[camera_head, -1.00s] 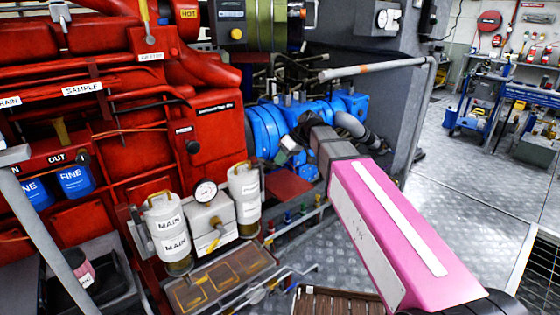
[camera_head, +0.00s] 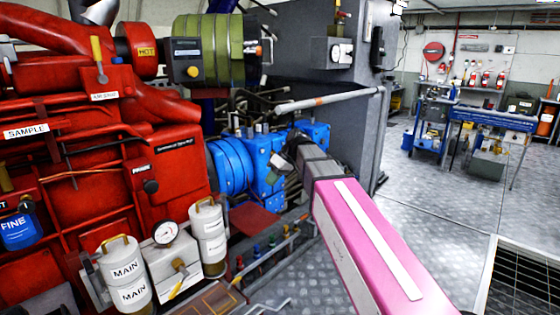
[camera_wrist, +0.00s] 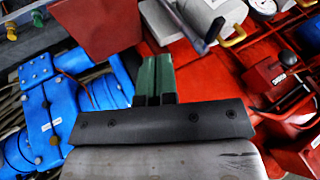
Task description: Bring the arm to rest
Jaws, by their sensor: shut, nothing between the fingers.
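My arm, with a pink link and a grey wrist, reaches from the bottom right of the head view toward the blue pump-like unit (camera_head: 232,165) beside the red engine. In the wrist view my gripper (camera_wrist: 155,78) has its dark green fingers together, with nothing seen between them. The fingers point toward the red engine block (camera_wrist: 205,85). The blue unit also shows at the left of the wrist view (camera_wrist: 60,112). In the head view the fingertips are too small and hidden to make out. I cannot tell the gap to the engine.
White filters marked MAIN (camera_head: 125,272) and a pressure gauge (camera_head: 166,234) stand at the engine's front. A grey pipe (camera_head: 325,100) runs above the wrist. A grey cabinet (camera_head: 345,110) stands behind. Open metal floor (camera_head: 430,210) lies to the right, with a blue workbench (camera_head: 490,115) beyond.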

